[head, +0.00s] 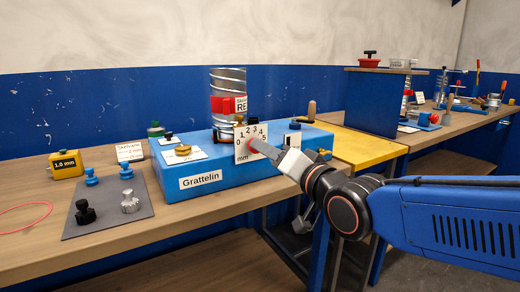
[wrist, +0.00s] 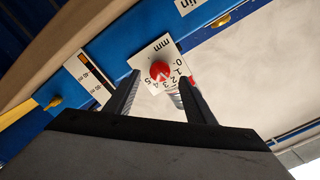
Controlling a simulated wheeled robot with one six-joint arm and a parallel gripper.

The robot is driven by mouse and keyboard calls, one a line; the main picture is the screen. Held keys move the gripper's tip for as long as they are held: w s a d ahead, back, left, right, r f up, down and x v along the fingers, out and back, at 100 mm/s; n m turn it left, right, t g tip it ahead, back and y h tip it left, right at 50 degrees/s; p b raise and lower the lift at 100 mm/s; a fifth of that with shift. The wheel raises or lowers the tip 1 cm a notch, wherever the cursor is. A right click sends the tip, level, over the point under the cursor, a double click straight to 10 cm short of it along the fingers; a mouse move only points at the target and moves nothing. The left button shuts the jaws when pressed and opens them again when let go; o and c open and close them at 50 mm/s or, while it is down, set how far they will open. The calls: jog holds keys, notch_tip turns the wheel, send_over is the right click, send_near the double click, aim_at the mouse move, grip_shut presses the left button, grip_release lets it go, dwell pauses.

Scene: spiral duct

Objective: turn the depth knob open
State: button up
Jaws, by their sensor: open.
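The depth knob is a red round knob (wrist: 159,71) on a white dial plate (head: 250,143) marked 0 to 5 and mm. The plate is on the front of the blue box labelled Grattelin (head: 236,189). In the wrist view the dial plate (wrist: 176,49) appears upside down. My gripper (wrist: 159,80) is open, with one finger on each side of the knob; I cannot tell whether either touches it.
A spiral duct (head: 228,82) with a red band stands behind the dial. A grey mat (head: 107,207) with blue, black and silver knobs lies to the left, near a yellow 1.0 mm block (head: 66,164). A yellow surface (head: 350,148) lies to the right.

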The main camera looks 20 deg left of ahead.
jog(key=shift+x, duration=2.4)
jog(key=c, duration=1.1)
